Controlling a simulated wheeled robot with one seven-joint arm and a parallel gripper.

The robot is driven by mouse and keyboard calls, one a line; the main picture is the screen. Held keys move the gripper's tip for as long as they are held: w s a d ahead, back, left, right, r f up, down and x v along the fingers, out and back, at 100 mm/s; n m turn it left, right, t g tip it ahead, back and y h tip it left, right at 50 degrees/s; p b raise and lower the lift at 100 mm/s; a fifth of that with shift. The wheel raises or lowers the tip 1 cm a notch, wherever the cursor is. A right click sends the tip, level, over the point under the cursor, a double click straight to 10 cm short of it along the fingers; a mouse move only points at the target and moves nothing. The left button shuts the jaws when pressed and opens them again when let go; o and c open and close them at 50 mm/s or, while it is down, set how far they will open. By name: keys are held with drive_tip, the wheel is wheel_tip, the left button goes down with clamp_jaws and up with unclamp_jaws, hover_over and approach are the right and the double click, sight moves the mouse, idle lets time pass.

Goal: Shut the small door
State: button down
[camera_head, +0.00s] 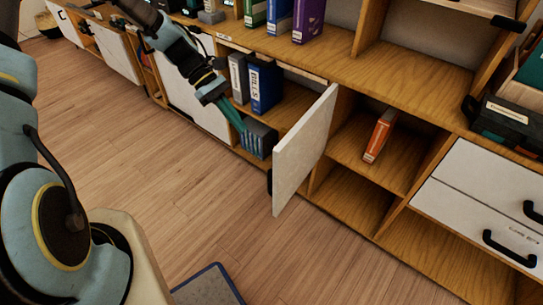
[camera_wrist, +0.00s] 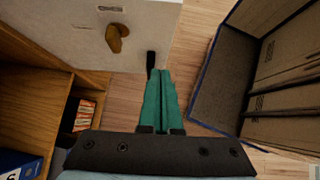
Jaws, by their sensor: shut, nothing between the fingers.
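The small white door (camera_head: 304,150) stands open, swung out from the shelf unit with its hinge side on the right. Its black handle (camera_head: 269,181) is at the free edge. My gripper (camera_head: 242,128) is shut and empty, its green fingers pointing down in front of the open compartment, left of the door. In the wrist view the door (camera_wrist: 75,35) fills the upper left, with a brown, rounded piece on its face. The shut fingertips (camera_wrist: 160,72) are just beside the black handle (camera_wrist: 151,62); I cannot tell whether they touch.
Binders (camera_head: 262,88) and a dark file holder (camera_head: 258,138) stand in the compartment behind my gripper. An orange book (camera_head: 380,135) leans in the compartment to the right. White drawers (camera_head: 480,190) are farther right. A blue-edged grey item (camera_head: 210,287) lies on otherwise clear floor.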

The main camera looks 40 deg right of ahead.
drive_tip(key=s+d+f+p, duration=0.2)
drive_tip(key=s+f, duration=0.3)
drive_tip(key=s, duration=0.4)
drive_tip(key=shift+d+f+p, duration=0.35)
drive_tip(key=shift+d+p, duration=0.05)
drive_tip(key=shift+d, duration=0.2)
drive_tip(key=shift+s, duration=0.2)
